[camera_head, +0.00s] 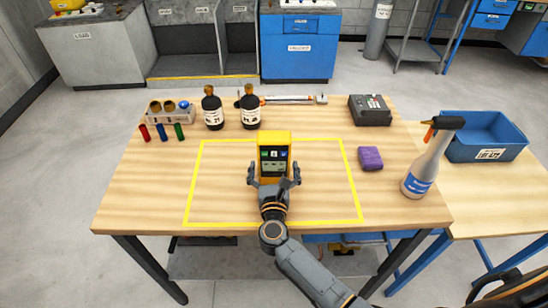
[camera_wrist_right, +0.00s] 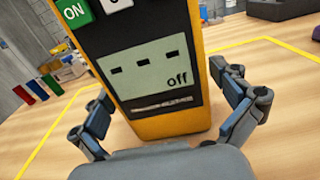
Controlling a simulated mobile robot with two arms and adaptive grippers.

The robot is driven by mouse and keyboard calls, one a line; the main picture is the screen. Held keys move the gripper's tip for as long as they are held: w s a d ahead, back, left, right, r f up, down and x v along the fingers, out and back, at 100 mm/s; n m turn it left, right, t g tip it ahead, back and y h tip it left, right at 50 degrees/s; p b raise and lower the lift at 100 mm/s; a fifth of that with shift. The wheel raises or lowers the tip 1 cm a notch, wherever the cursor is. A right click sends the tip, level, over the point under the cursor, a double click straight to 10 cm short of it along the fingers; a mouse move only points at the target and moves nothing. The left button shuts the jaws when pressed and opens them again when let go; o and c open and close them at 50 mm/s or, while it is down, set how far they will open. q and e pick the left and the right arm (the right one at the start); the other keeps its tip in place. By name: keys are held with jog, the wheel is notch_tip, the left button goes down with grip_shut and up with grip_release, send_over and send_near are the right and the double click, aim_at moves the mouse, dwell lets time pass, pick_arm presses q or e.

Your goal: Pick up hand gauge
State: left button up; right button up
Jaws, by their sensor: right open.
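The hand gauge (camera_head: 275,145) is a yellow-orange handheld device with a dark face. It stands upright inside the yellow taped rectangle on the wooden table. In the right wrist view the gauge (camera_wrist_right: 155,70) fills the middle, with a green ON button and a screen reading "off". My right gripper (camera_head: 274,176) is in front of the gauge on the near side, its fingers spread to either side of the gauge's lower part. In the right wrist view the open fingers (camera_wrist_right: 170,110) flank it, with gaps visible. My left gripper is not in view.
Two dark bottles (camera_head: 250,108), a rack (camera_head: 170,112) and several coloured tubes stand at the back left. A purple sponge (camera_head: 370,158), spray bottle (camera_head: 428,160) and dark box (camera_head: 369,110) are on the right. A blue bin (camera_head: 484,152) stands beyond. The taped area around the gauge is clear.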

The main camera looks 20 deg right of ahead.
aim_at(274, 148)
jog(key=c, duration=1.5)
jog(key=shift+o, duration=0.2)
jog(key=shift+r, duration=0.15)
jog(key=shift+r, duration=0.55)
jog(key=s+r, duration=0.1)
jog(key=r, duration=0.1)
jog(key=s+a+r, duration=0.1)
jog(key=s+r, duration=0.1)
jog(key=r, duration=0.1)
jog(key=s+r, duration=0.2)
jog(key=r, duration=0.1)
jog(key=shift+s+a+r+p, duration=0.15)
jog(key=shift+s+a+p, duration=0.15)
jog(key=shift+p, duration=0.1)
jog(key=s+a+r+b, duration=0.1)
jog(key=s+a+r, duration=0.1)
jog(key=s, duration=0.6)
jog(key=shift+a+r, duration=0.25)
jog(key=shift+r, duration=0.5)
jog(key=shift+w, duration=0.1)
